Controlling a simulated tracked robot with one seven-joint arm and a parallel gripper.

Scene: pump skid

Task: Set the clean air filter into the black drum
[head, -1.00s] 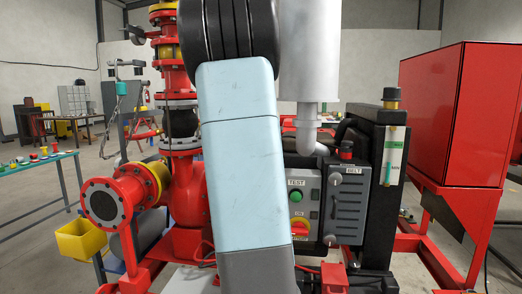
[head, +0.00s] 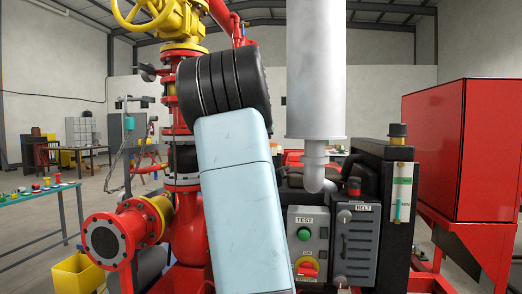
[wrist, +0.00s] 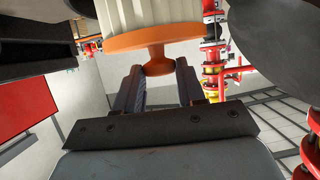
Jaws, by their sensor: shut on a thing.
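The clean air filter shows at the top of the wrist view as a white pleated body (wrist: 157,15) on an orange end cap with a knob; its far end is cut off by the frame. My gripper (wrist: 158,74) is shut on the filter's orange knob (wrist: 158,64). In the head view my pale blue arm link fills the middle, and gripper and filter are out of sight. I cannot clearly make out the black drum; large dark shapes stand at the wrist view's upper corners, and I cannot tell what they are.
In the head view, a grey vertical cylinder (head: 315,70) with an elbow pipe stands right of my arm, above the test panel (head: 308,240). A red cabinet (head: 458,150) is at right. Red pipework with a yellow handwheel (head: 145,12) is at left, a yellow bin (head: 78,272) below.

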